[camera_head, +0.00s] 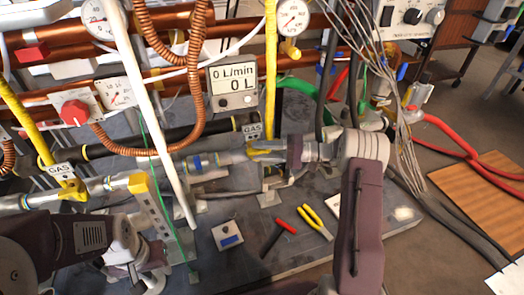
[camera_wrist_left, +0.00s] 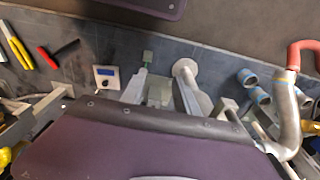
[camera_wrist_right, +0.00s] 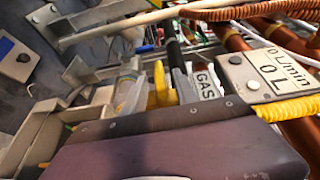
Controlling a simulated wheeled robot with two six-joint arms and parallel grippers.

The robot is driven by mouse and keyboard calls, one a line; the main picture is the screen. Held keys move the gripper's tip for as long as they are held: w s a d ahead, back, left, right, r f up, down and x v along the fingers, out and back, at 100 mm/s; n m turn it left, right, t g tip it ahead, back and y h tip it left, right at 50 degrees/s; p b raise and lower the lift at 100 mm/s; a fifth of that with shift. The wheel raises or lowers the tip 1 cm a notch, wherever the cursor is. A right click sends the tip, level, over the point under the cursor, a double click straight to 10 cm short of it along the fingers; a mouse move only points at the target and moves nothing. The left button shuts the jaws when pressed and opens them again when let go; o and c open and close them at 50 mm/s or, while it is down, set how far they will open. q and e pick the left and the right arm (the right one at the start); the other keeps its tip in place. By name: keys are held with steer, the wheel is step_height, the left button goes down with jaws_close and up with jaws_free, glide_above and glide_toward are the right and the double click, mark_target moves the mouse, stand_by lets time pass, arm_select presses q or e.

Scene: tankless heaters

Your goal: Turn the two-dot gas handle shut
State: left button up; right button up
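Two yellow gas handles show in the head view. One (camera_head: 265,147) is under a GAS tag (camera_head: 252,131) near the middle; the other (camera_head: 72,187) is under a GAS tag (camera_head: 60,170) at the left. Dots on the tags are too small to read. My right gripper (camera_head: 272,150) reaches in from the right at the middle handle. In the right wrist view the yellow handle (camera_wrist_right: 161,84) shows just ahead of my gripper, beside its GAS tag (camera_wrist_right: 205,84); contact is unclear. My left gripper (camera_head: 128,258) is low at the left, below the left handle. Its fingertips are hard to make out.
Copper pipes and hoses cross above the handles. A white rod (camera_head: 150,110) slants down between the two handles. A flow display (camera_head: 234,83) is above the middle handle. A small meter (camera_head: 228,234), a red-handled tool (camera_head: 278,236) and yellow pliers (camera_head: 315,222) lie in front.

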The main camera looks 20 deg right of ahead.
steer(key=shift+d, duration=0.1)
steer(key=p+v, duration=0.5)
steer(key=v, duration=0.4)
